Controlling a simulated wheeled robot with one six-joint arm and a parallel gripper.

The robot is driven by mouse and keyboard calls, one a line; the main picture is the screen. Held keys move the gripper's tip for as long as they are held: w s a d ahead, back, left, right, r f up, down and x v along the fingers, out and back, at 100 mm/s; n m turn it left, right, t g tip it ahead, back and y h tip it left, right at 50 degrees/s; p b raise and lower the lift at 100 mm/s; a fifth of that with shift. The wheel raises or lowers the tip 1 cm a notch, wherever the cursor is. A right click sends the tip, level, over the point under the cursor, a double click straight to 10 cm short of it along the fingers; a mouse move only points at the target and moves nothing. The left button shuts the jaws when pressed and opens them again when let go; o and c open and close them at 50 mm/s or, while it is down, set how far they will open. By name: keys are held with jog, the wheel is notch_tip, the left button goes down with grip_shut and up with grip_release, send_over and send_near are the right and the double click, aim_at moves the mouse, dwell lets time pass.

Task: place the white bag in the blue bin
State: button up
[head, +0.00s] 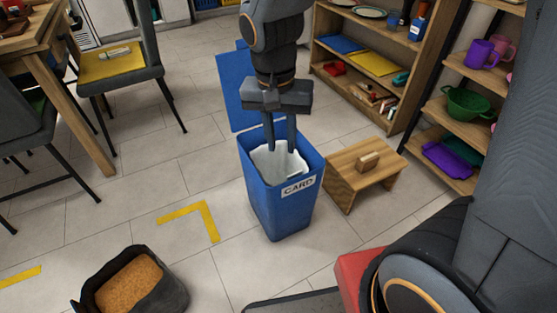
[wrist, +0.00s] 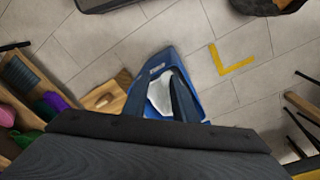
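The blue bin (head: 280,210) stands upright on the floor in the middle of the head view, with a "CARD" label on its front. It also shows in the wrist view (wrist: 194,102). The white bag (head: 268,163) is inside the bin, near the top, below the rim. It also shows in the wrist view (wrist: 160,97), between my fingers as seen from there. My gripper (head: 281,150) points straight down into the bin's mouth. Its fingers are apart, with their tips at the bag. Contact between the tips and the bag is not clear.
A blue lid or panel (head: 237,92) stands behind the bin. A small wooden stool (head: 365,178) is close on the bin's right. A dark sack of brown grains (head: 130,285) is at the front left. Shelves (head: 440,110) stand at right, chairs (head: 115,68) at left.

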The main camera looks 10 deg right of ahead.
jog(key=s+a+r+n, duration=0.1)
jog(key=s+r+n, duration=0.2)
jog(key=s, duration=0.3)
jog(key=s+a+r+n+y, duration=0.1)
jog(key=s+r+n, duration=0.1)
jog(key=s+n, duration=0.3)
jog(key=shift+s+a+r+n, duration=0.4)
jog(key=shift+s, duration=0.1)
jog(key=d+r+m+p, duration=0.4)
jog(key=d+r+p, duration=0.9)
jog(key=p, duration=0.9)
notch_tip(320, 180, up, 3)
jog(key=shift+s+f+p, duration=0.1)
jog(key=shift+s+p, duration=0.2)
jog(key=shift+p, duration=0.1)
